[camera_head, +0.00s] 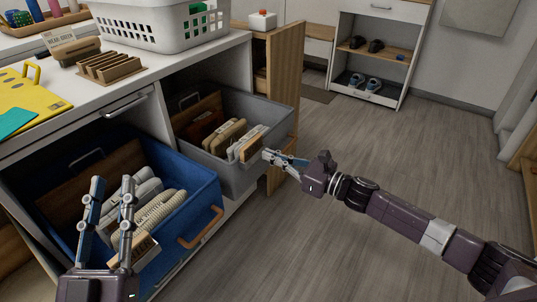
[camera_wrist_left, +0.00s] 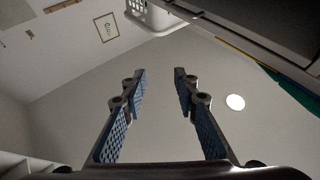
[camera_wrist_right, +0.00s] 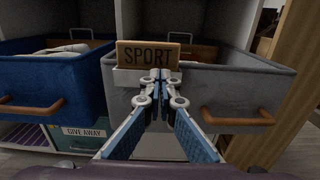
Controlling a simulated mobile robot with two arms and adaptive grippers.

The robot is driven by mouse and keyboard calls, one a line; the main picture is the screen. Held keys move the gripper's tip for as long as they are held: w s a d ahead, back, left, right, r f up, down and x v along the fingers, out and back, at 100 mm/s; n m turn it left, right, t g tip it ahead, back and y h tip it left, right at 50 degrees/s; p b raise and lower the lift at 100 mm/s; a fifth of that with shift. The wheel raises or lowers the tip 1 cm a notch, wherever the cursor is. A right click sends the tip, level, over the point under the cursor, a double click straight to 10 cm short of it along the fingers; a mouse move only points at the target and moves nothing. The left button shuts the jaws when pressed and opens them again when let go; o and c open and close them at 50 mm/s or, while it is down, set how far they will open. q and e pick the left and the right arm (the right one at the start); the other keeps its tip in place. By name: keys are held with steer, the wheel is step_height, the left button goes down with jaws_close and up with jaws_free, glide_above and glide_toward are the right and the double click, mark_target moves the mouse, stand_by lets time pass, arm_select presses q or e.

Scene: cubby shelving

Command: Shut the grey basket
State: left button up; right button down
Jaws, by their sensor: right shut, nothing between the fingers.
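The grey basket (camera_head: 228,176) is pulled out of its cubby, its front standing out past the cabinet face, with several items inside. In the right wrist view its front wall (camera_wrist_right: 203,91) faces me, with a brown handle (camera_wrist_right: 238,119) on the right and a wooden SPORT sign (camera_wrist_right: 153,55) at its upper left. My right gripper (camera_head: 268,155) is shut and empty at the front of the basket, its fingertips (camera_wrist_right: 155,76) just below the sign. I cannot tell whether they touch. My left gripper (camera_head: 112,188) is open and empty, above the blue basket's area; its spread fingers show in the left wrist view (camera_wrist_left: 158,75).
The blue basket (camera_head: 203,193) is also pulled out, left of the grey one. A wooden panel (camera_head: 284,85) stands along the grey basket's right side. A white laundry basket (camera_head: 165,28) sits on the counter. The floor (camera_head: 390,140) to the right is clear.

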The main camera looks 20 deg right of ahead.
steer(key=shift+w+a, duration=0.35)
steer(key=shift+w, duration=0.1)
steer(key=shift+w+a, duration=0.1)
